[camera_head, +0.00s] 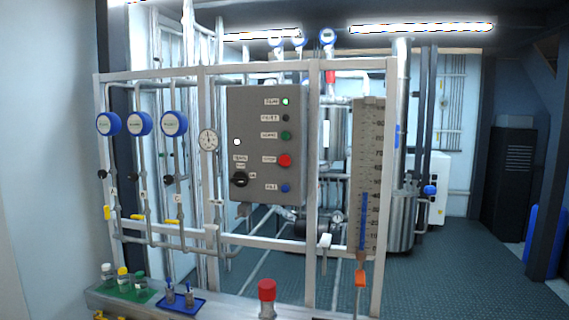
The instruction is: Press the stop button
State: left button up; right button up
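The grey control box (264,187) hangs on a white metal frame in the middle of the head view. On its front is a red button (285,160) beside a small label that appears to read STOP. Above it are a green button (285,135), a dark button (286,118) and a lit green lamp (285,101). Below it is a blue button (286,188). A black rotary switch (239,179) sits at the lower left of the box.
Blue-rimmed gauges (140,123) and pipes with yellow valve handles stand left of the box. A level scale (368,180) stands right of it. A front ledge holds small bottles on a green mat (145,296) and a red-capped item (267,291). Floor at right is clear.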

pick_arm(q)
jog(key=shift+c, duration=0.5)
grip_shut()
jog(key=shift+a, duration=0.1)
dwell(0.9)
